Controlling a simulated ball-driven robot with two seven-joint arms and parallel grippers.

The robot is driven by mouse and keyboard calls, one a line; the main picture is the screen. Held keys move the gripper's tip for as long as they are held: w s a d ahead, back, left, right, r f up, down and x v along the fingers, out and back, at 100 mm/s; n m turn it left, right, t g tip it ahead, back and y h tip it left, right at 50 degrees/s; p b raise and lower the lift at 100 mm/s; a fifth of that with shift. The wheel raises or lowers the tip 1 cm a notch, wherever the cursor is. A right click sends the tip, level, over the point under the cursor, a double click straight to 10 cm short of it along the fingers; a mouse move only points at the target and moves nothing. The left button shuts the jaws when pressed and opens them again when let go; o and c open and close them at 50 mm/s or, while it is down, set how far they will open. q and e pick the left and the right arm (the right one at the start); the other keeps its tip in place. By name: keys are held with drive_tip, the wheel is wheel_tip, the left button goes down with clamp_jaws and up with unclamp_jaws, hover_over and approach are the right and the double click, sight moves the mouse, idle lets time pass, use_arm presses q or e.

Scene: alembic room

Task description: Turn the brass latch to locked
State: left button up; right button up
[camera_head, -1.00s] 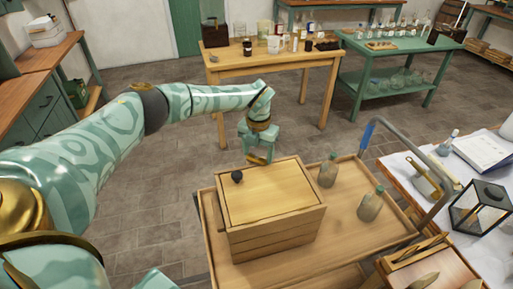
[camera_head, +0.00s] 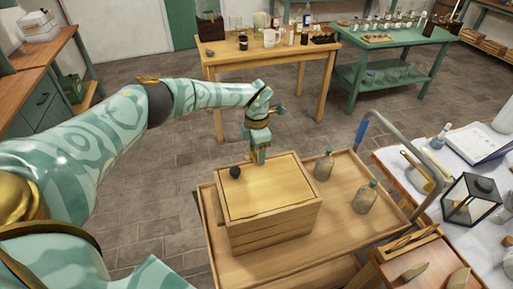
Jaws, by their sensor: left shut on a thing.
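A wooden box (camera_head: 272,190) with a lighter lid and a dark round knob (camera_head: 235,172) stands on the wooden cart (camera_head: 325,235). My left gripper (camera_head: 261,158) points down at the box's far edge, behind the lid. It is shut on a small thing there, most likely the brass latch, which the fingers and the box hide. I cannot tell which way the latch is turned. My right gripper is not in view.
Two glass bottles (camera_head: 323,166) (camera_head: 365,197) stand on the cart right of the box. A white-topped table with a lantern (camera_head: 470,199) is close on the right.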

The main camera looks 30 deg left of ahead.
use_arm(q)
drive_tip(key=shift+m, duration=0.3)
idle(0.4)
drive_tip(key=o, duration=1)
wheel_tip(320, 180, up, 16)
drive_tip(key=shift+r+p, duration=0.2)
drive_tip(key=shift+p, duration=0.7)
